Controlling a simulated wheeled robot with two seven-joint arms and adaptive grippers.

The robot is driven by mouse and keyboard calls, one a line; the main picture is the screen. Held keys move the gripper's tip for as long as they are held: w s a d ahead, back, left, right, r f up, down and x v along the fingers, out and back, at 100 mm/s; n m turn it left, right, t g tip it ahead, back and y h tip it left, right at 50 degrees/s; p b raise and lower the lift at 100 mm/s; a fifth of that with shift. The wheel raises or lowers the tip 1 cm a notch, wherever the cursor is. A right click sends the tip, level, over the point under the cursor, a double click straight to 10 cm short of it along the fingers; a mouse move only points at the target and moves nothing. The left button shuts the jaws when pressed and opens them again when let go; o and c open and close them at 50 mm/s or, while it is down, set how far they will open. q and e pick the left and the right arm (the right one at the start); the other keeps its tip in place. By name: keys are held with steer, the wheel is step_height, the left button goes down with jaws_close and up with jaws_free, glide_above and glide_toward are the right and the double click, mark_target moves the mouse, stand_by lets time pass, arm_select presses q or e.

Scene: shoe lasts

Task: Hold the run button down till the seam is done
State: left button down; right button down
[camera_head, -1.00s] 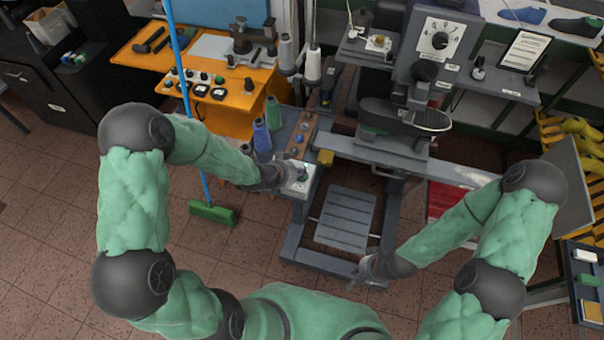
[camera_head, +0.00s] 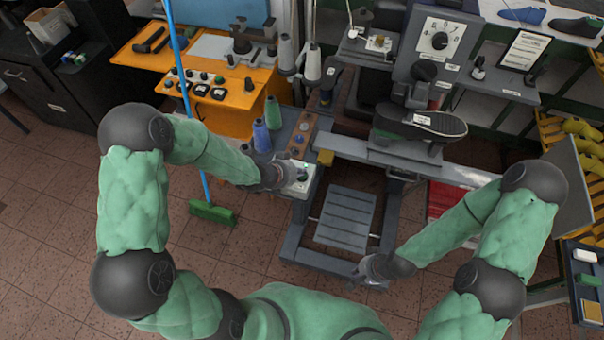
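A pale button box (camera_head: 303,187) with a green button (camera_head: 306,168) stands on the left end of the grey machine frame. My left gripper (camera_head: 297,174) is at this box with its tips over or against the button; I cannot tell whether it presses it down. Its fingers are too small to tell open from shut. A dark shoe (camera_head: 440,124) with a white label lies under the machine head (camera_head: 425,70), which has a round dial (camera_head: 440,40). The seam itself is too small to make out. My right gripper (camera_head: 364,271) hangs over the lower right of the frame, clear of the button; its opening is unclear.
Thread spools (camera_head: 262,136) stand left of the button box. An orange bench (camera_head: 150,62) with tools and switches is at the back left. A green broom (camera_head: 213,211) with a blue handle stands by my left arm. A slatted treadle (camera_head: 345,220) lies below.

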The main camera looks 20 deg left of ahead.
arm_select(q)
steer(key=shift+r+p, duration=0.75)
steer(key=shift+r, duration=0.15)
steer(key=shift+r+p, duration=2.05)
steer(key=shift+r, duration=0.5)
steer(key=shift+f, duration=0.1)
